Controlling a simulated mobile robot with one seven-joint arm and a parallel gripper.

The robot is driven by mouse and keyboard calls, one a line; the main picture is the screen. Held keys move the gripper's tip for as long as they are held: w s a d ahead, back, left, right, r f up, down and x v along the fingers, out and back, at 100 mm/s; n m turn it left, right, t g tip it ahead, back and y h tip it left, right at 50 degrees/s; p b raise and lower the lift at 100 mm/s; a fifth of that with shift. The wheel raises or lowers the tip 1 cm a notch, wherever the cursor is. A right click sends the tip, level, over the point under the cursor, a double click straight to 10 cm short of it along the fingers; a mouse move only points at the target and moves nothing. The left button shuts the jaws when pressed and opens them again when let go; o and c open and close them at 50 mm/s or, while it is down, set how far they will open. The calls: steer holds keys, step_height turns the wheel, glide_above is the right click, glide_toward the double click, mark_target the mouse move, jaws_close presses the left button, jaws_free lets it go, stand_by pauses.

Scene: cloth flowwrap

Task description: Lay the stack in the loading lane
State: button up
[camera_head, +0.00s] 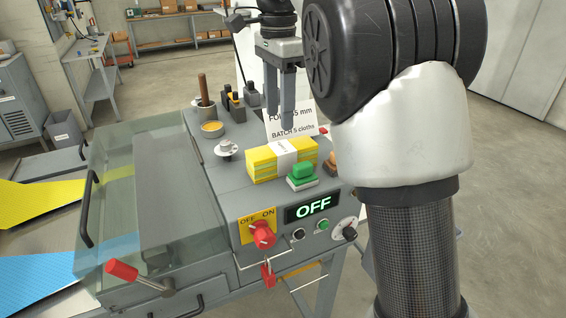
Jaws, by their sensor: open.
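A stack of yellow cloths (264,169) with a white paper band lies on the grey machine top, left of my arm. My gripper (280,118) hangs above and behind the stack with its fingers pointing down. It is open, with nothing seen between its fingers, and looks apart from the stack. A long grey bed (172,190) runs left of the machine top, partly under a clear cover (115,195). I cannot tell for sure which part is the loading lane.
A card (292,132) reading "BATCH 5 cloths" stands behind the stack. A green-topped block (302,173) sits close to its front right. A white fitting (227,149) and a yellow dish (212,128) stand to its left. The display (313,207) reads OFF. A red-gripped lever (122,270) sticks out front left.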

mark_target(282, 147)
steer(key=f, duration=0.3)
steer(key=f+b, duration=0.1)
steer(key=f, duration=0.6)
steer(key=shift+w+d+f+b, duration=0.1)
steer(key=shift+d+f+b, duration=0.2)
steer(key=shift+f, duration=0.05)
steer(key=c, duration=0.8)
